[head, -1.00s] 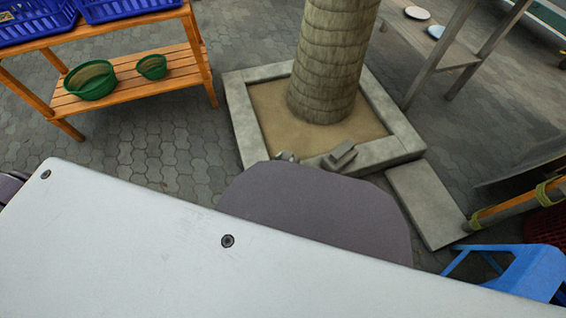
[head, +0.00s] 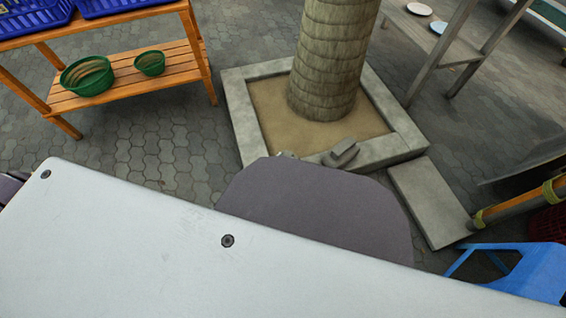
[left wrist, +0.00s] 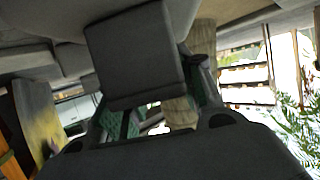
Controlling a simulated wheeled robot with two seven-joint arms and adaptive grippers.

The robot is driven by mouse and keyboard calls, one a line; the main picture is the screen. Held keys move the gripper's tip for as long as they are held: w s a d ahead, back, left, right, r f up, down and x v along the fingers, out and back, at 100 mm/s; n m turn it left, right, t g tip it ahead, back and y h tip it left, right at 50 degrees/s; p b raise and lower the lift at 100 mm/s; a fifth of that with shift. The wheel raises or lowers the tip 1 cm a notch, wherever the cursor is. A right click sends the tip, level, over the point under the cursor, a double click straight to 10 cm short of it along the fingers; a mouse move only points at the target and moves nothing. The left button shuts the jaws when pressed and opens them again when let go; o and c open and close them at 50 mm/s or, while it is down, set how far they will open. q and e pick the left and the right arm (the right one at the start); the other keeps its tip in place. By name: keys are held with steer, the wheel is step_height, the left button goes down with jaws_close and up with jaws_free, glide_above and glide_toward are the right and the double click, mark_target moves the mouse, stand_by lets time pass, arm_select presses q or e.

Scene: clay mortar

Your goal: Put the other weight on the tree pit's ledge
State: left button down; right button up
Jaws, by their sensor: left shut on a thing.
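The tree pit's pale stone ledge (head: 238,118) frames sand around a thick trunk (head: 330,60) in the head view. A small grey blocky thing, which looks like a weight (head: 343,153), is on the near ledge. A smaller grey bit (head: 287,155) shows left of it, mostly hidden, and I cannot tell what it is. In the left wrist view my left gripper (left wrist: 155,105) is shut on a dark grey block, seemingly the other weight (left wrist: 135,55). The head view hides this gripper behind my own body. My right gripper is not in view.
An orange wooden shelf (head: 125,83) with green bowls (head: 88,76) and blue crates (head: 30,22) stands at left. A flat stone slab (head: 430,200) lies right of the pit. A blue stool (head: 520,270) stands at lower right. Paving left of the pit is clear.

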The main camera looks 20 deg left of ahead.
arm_select(q)
steer(key=shift+w+r, duration=0.2)
steer(key=shift+r, duration=0.05)
steer(key=c, duration=1.2)
jaws_free()
steer(key=shift+s+f, duration=0.25)
steer(key=shift+f, duration=0.05)
steer(key=shift+o, duration=1.4)
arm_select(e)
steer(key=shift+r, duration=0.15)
arm_select(q)
steer(key=shift+s+r, duration=0.1)
steer(key=shift+s, duration=0.05)
steer(key=shift+p+v, duration=0.75)
steer(key=shift+v, duration=0.45)
steer(key=p+v, duration=0.4)
steer(key=v, duration=0.5)
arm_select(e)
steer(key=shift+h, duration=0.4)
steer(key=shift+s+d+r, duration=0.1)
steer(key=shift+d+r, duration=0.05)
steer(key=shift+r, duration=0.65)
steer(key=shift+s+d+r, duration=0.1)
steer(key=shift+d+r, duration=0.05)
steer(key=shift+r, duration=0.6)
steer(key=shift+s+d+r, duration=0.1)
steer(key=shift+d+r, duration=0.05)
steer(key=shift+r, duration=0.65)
